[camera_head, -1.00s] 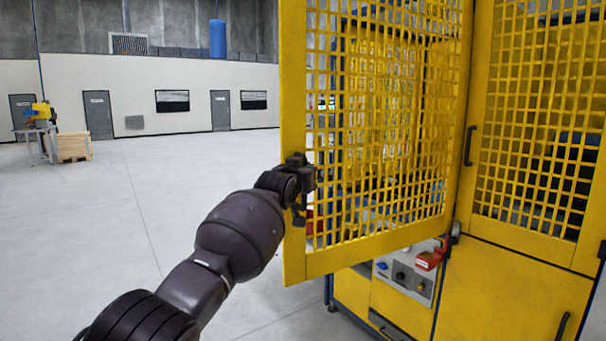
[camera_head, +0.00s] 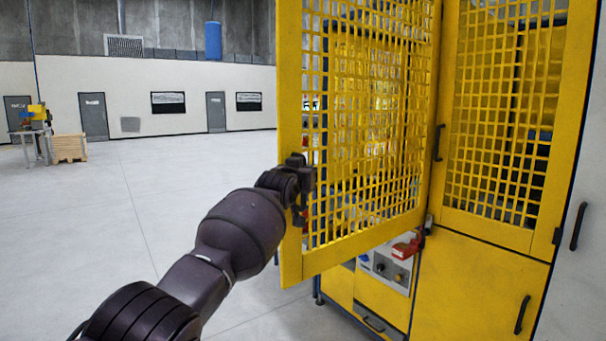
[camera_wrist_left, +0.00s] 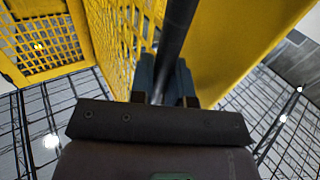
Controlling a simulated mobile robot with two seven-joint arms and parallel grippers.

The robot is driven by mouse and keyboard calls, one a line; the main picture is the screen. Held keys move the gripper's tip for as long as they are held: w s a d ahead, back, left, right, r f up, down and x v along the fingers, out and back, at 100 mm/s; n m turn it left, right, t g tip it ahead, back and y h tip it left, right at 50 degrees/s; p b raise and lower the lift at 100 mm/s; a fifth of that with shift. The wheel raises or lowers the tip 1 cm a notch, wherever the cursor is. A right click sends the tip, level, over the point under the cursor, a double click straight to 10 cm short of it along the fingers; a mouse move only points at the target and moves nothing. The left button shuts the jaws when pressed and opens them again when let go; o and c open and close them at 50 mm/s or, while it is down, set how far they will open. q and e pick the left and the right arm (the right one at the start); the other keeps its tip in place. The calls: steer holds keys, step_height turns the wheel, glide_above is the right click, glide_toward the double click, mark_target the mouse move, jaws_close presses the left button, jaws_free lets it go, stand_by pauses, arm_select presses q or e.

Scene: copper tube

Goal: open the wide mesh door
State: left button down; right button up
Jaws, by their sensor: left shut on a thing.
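The wide yellow mesh door (camera_head: 289,100) stands swung out from the yellow machine, hinged on its right side in the head view. My left gripper (camera_head: 301,190) is at the door's free left edge, around mid to lower height. In the left wrist view, my left gripper (camera_wrist_left: 165,85) is shut on the dark bar handle (camera_wrist_left: 174,40) of the door, with the yellow frame and mesh close beside it. In the head view the handle is mostly hidden by the gripper. My right gripper is not in view.
A second mesh door (camera_head: 487,229) with a dark handle is at the right. A control panel (camera_head: 385,268) with knobs and a red part sits below the open door. The grey floor (camera_head: 120,220) at left is clear. A wooden pallet stack (camera_head: 70,148) stands far off.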

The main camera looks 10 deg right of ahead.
arm_select(q)
steer(key=shift+s+d+r, duration=0.1)
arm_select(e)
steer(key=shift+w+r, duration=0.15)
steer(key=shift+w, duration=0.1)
arm_select(q)
steer(key=c, duration=1.2)
jaws_free()
steer(key=shift+o, duration=0.5)
steer(key=p+v, duration=0.3)
steer(key=v, duration=0.7)
steer(key=shift+s+a, duration=0.3)
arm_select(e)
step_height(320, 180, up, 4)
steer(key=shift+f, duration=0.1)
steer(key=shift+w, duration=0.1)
